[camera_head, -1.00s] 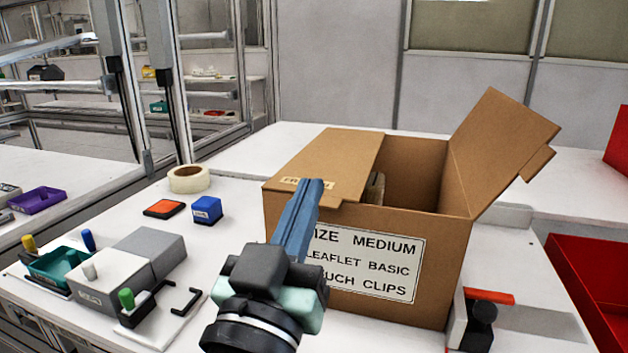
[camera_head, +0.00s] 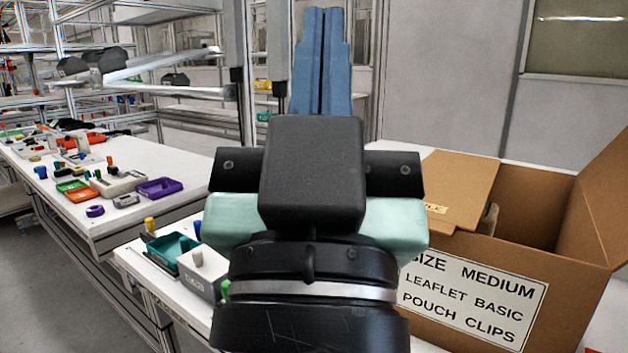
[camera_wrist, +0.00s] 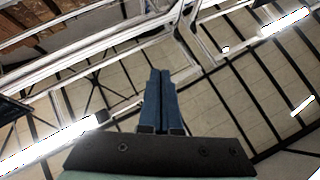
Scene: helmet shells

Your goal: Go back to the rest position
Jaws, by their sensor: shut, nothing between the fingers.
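My gripper (camera_head: 322,62) stands upright in the middle of the head view, its blue fingers together and empty. It is raised above the table, close to the head camera, and hides part of the table and the box's left side. In the wrist view my gripper (camera_wrist: 161,98) also shows its fingers together, pointing up toward the ceiling and its lights, with nothing between them.
An open cardboard box (camera_head: 540,262) with a printed label stands at the right. A teal tray (camera_head: 172,250) and a grey-white block (camera_head: 203,272) lie at the lower left. Another bench with small parts and a purple tray (camera_head: 159,188) is further left.

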